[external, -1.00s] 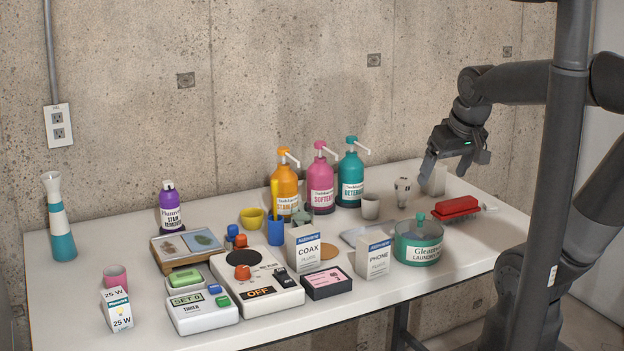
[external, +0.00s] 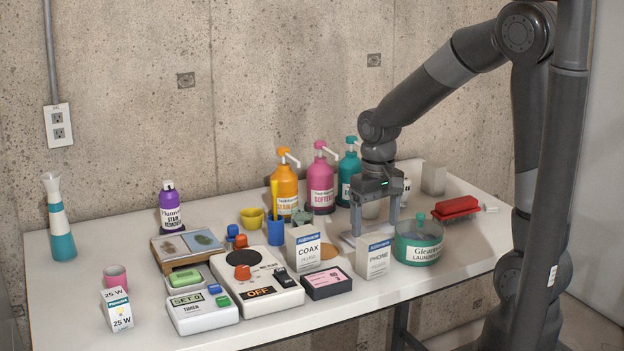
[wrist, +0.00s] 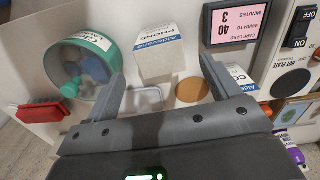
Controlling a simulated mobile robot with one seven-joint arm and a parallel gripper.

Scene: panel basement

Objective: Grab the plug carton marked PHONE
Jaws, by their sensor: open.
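The PHONE carton (external: 374,258) is a small white box with a blue top band, standing upright near the front of the table. It also shows in the wrist view (wrist: 158,58), just beyond and between my fingers. My gripper (external: 374,230) is open and empty, pointing down just behind and above the carton. In the wrist view my gripper's fingertips (wrist: 160,70) are spread apart on either side. The similar COAX carton (external: 304,246) stands to the left in the external view; it is partly hidden by a finger in the wrist view (wrist: 240,76).
A teal-lidded clear tub (external: 417,243) stands close to the right of the PHONE carton. Pump bottles (external: 320,188) stand behind. A red brush (external: 455,207) lies at right.

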